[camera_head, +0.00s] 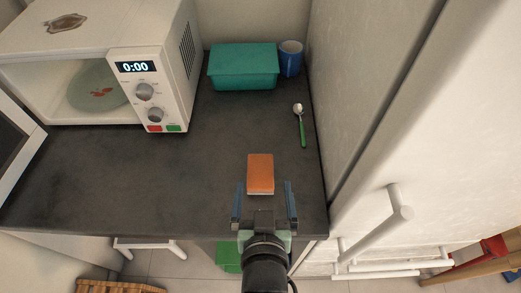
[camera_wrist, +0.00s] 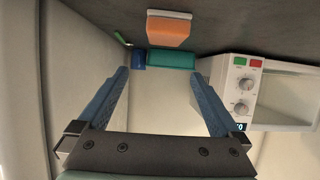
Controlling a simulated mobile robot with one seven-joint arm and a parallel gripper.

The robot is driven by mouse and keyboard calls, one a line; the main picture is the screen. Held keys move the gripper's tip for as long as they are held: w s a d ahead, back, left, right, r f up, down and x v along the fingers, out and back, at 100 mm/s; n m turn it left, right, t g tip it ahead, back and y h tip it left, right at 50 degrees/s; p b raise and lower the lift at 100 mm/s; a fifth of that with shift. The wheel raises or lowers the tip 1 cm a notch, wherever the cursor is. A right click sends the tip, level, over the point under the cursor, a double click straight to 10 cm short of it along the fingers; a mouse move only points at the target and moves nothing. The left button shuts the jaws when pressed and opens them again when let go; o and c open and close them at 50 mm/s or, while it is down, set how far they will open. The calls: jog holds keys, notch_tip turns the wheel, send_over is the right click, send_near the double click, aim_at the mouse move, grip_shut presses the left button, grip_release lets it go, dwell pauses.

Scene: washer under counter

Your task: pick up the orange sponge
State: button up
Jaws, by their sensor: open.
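The orange sponge (camera_head: 260,173) lies flat on the dark counter (camera_head: 120,185), toward its front edge. It has an orange top and a paler lower layer. My gripper (camera_head: 264,197) is open and empty, its two blue fingers spread on either side of the sponge's near end in the head view. In the wrist view the sponge (camera_wrist: 170,28) shows at the top middle, beyond the fingertips of my gripper (camera_wrist: 160,75) and not between them. I cannot tell the exact height of the fingers above the counter.
A white microwave (camera_head: 150,85) with its door open stands at the left. A teal box (camera_head: 243,66) and a blue cup (camera_head: 290,58) stand at the back. A spoon with a green handle (camera_head: 301,125) lies right of the sponge. A tall white cabinet (camera_head: 365,90) bounds the right side.

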aim_at(260, 172)
jog(key=shift+s+f+g+p, duration=0.15)
jog(key=shift+s+g+p, duration=0.35)
jog(key=shift+s+p, duration=0.55)
jog(key=shift+s+a+f, duration=0.1)
jog(key=shift+s+f, duration=0.15)
jog(key=shift+s, duration=0.1)
jog(key=x, duration=0.8)
jog(key=shift+s, duration=0.1)
jog(key=shift+a+p+x, duration=0.2)
jog(key=shift+p+x, duration=0.25)
jog(key=shift+x, duration=2.1)
jog(key=shift+r, duration=0.1)
jog(key=c, duration=1.1)
